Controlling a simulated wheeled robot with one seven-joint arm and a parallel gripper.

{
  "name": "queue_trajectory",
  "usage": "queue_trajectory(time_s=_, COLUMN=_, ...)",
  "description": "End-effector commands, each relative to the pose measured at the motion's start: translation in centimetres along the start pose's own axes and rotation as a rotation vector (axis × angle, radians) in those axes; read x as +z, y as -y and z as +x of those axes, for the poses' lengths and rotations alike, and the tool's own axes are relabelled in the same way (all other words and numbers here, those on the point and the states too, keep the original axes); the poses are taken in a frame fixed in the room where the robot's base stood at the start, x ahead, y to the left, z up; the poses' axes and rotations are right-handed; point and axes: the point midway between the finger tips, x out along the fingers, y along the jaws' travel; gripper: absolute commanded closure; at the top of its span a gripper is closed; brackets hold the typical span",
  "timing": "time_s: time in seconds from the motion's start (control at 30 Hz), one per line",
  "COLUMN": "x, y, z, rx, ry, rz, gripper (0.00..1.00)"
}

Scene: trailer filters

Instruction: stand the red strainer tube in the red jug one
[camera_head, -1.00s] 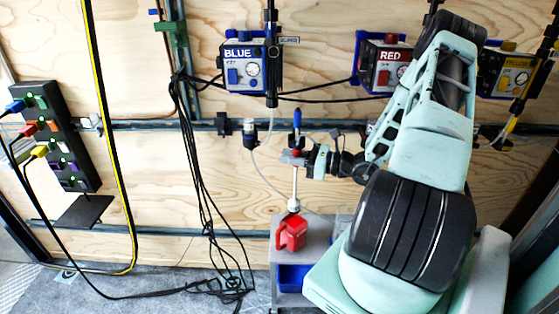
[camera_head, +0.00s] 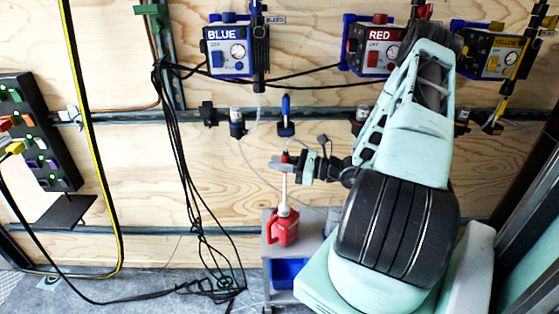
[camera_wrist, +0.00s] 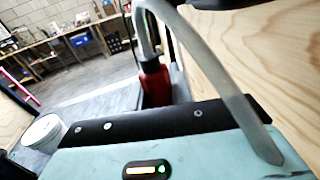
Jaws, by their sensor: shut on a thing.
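The red jug (camera_head: 283,228) stands upright on a grey cart top in the head view. My gripper (camera_head: 284,163) is above it, shut on the strainer tube (camera_head: 284,188) near its red top. The tube's pale shaft hangs nearly upright, and its lower end is at the jug's mouth. How far that end is inside the jug is too small to tell.
The grey cart (camera_head: 312,238) has a blue bin (camera_head: 288,272) below its top. The blue box (camera_head: 236,50), red box (camera_head: 374,46) and yellow box (camera_head: 491,52) are on the plywood wall. A rail with clips (camera_head: 285,115) runs behind my gripper. Black cables hang at left.

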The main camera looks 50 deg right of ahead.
Motion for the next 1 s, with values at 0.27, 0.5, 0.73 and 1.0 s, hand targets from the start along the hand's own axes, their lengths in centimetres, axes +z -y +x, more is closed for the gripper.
queue_trajectory(time_s=0.27, x=-2.4, y=0.0, z=0.0, rx=0.000, ry=0.001, rz=0.001, gripper=1.00)
queue_trajectory(time_s=0.5, x=-4.2, y=0.0, z=0.0, rx=0.000, ry=0.001, rz=0.000, gripper=1.00)
queue_trajectory(time_s=0.73, x=-5.9, y=0.0, z=0.0, rx=0.000, ry=0.001, rz=0.000, gripper=1.00)
queue_trajectory(time_s=1.0, x=-7.9, y=0.0, z=0.0, rx=0.000, ry=0.001, rz=0.000, gripper=1.00)
